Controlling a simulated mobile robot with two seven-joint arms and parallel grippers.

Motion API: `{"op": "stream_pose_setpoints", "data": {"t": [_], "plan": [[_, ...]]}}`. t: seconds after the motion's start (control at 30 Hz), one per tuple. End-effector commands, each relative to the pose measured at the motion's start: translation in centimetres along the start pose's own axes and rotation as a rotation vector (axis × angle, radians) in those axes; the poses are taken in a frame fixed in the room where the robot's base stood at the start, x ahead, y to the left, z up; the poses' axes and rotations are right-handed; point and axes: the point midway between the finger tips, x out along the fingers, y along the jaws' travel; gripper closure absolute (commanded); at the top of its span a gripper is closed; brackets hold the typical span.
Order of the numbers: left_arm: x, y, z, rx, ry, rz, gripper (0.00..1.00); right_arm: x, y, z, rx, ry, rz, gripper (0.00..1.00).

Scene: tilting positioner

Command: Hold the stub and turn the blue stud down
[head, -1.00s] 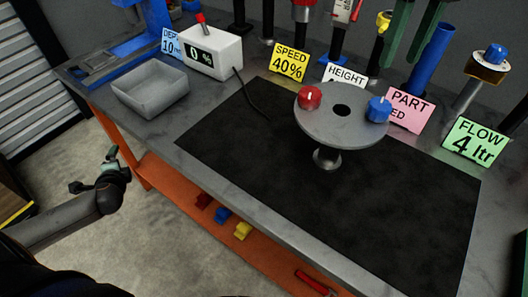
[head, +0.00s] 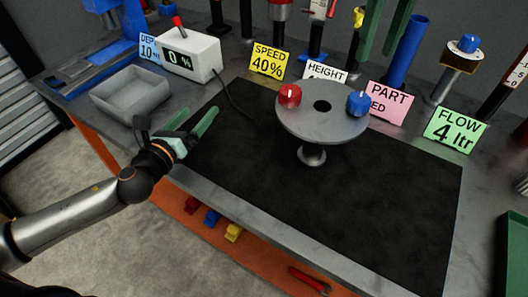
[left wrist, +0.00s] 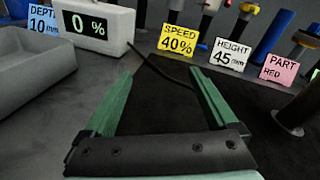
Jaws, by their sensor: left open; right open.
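A grey round disc (head: 322,122) with a dark centre hole stands over the black mat on a short metal stub (head: 312,154). It looks about level. A red stud (head: 289,95) sits on its left side and a blue stud (head: 357,103) on its right side, both upright on top. My left gripper (head: 203,111) is open and empty above the mat's left edge, left of the disc and apart from it. In the left wrist view, its green fingers (left wrist: 160,95) are spread with nothing between them. A dark post with a round foot (left wrist: 290,122) shows at right. My right gripper is not in view.
A grey tray (head: 130,95) and a white box reading 0 % (head: 190,57) stand at the back left. Label cards and tools line the back, including the pink PART card (head: 390,103) and green FLOW card (head: 455,132). The front of the black mat (head: 350,200) is clear.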

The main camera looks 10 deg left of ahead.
Motion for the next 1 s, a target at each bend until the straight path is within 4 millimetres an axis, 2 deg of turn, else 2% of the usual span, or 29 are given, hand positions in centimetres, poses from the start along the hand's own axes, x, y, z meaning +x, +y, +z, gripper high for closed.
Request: {"op": "stream_pose_setpoints", "data": {"t": [0.03,0.2,0.3,0.4,0.53,0.67,0.87,1.0], "plan": [[-0.5,-2.9,-1.0,0.036,0.028,-0.08,0.08,0.0,0.0,0.0,0.0,0.0,0.0,0.5],[-3.2,-11.4,-3.1,0.174,0.061,-0.345,0.08,0.0,0.0,0.0,0.0,0.0,0.0,0.5],[-4.9,-15.2,-3.4,0.232,0.042,-0.467,0.08,0.0,0.0,0.0,0.0,0.0,0.0,0.5],[-6.3,-17.7,-3.4,0.27,0.017,-0.551,0.08,0.0,0.0,0.0,0.0,0.0,0.0,0.5],[-7.2,-19.3,-3.3,0.298,-0.006,-0.607,0.08,0.0,0.0,0.0,0.0,0.0,0.0,0.5],[-7.1,-19.9,-3.3,0.304,-0.014,-0.62,0.08,0.0,0.0,0.0,0.0,0.0,0.0,0.5],[-5.4,-21.1,-3.4,0.304,-0.015,-0.62,0.08,0.0,0.0,0.0,0.0,0.0,0.0,0.5],[-3.5,-22.4,-3.6,0.303,-0.016,-0.619,0.08,0.0,0.0,0.0,0.0,0.0,0.0,0.5]]}}
